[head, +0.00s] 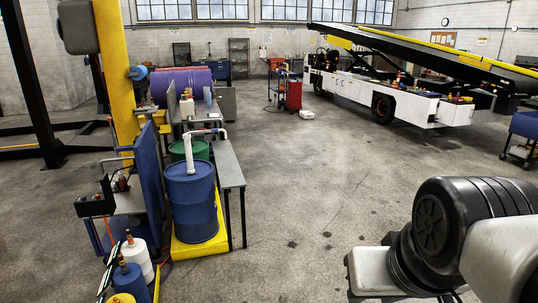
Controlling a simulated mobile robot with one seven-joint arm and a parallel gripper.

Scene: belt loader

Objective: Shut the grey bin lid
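I cannot make out a grey bin or its lid in the head view. A dark grey box-like shape (224,104) stands behind the workbench, but I cannot tell what it is. Parts of my own arm, black and pale grey, fill the bottom right corner. My gripper is not in view.
A blue drum (190,205) stands on a yellow base (205,243) beside a narrow grey bench (227,165). A yellow post (115,75) rises at left. The white belt loader (385,92) and a red cabinet (292,95) stand farther back. The middle concrete floor (320,180) is clear.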

